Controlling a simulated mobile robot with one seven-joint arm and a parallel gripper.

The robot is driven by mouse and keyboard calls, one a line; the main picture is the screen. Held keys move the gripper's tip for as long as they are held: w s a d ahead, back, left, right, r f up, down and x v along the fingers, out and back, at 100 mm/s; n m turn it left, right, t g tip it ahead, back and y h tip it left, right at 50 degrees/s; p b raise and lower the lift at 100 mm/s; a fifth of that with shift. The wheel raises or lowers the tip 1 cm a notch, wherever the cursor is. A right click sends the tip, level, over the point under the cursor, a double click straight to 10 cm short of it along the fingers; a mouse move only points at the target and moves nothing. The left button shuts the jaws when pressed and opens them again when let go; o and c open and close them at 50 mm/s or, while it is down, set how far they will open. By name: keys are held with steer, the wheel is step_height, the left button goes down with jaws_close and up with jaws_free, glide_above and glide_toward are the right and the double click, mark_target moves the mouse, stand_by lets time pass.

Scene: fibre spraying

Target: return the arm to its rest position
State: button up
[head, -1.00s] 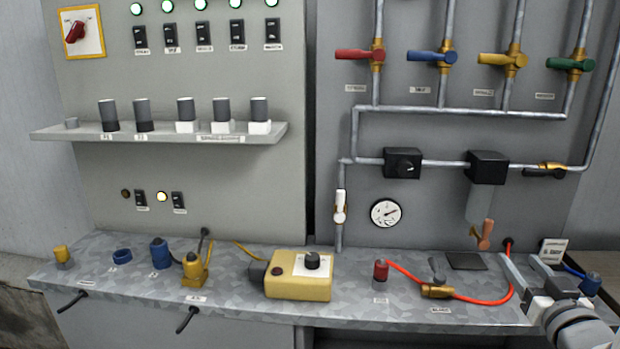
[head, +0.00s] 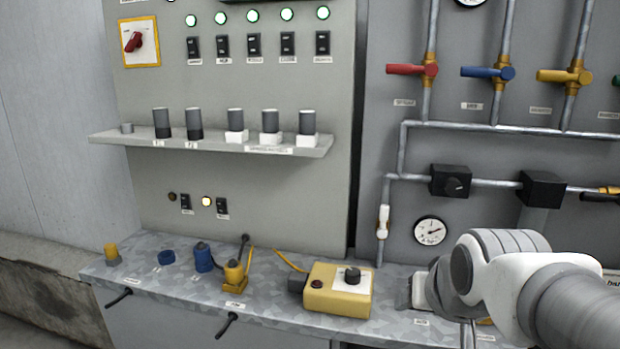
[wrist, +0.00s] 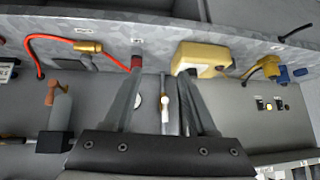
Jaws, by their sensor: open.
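My arm (head: 520,285), white and grey, reaches in from the right edge of the head view, above the bench. Its wrist hides most of my gripper there. In the wrist view my gripper (wrist: 161,66) is open, with its two long grey fingers apart and nothing held between them. The wrist view is upside down. The fingers point toward the bench edge, with the red-capped fitting (wrist: 137,62) by the left fingertip and the yellow box (wrist: 207,56) by the right one.
The grey bench (head: 150,292) carries the yellow box (head: 325,300), a yellow connector (head: 234,277) and blue fittings. Behind it stand a panel with a shelf (head: 210,147) and a pipe wall with a red valve (head: 412,69) and gauge (head: 430,230). A red hose (wrist: 60,37) lies on the bench.

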steer(key=s+a+f+n+g+b, duration=0.15)
steer(key=s+f, duration=0.25)
steer(key=s, duration=0.7)
step_height(320, 180, up, 16)
steer(key=p, duration=1.6)
steer(key=shift+r+g+y, duration=0.2)
steer(key=shift+g+y, duration=0.1)
steer(key=shift+g, duration=0.15)
steer(key=shift+d+n, duration=0.1)
steer(key=shift+n, duration=0.15)
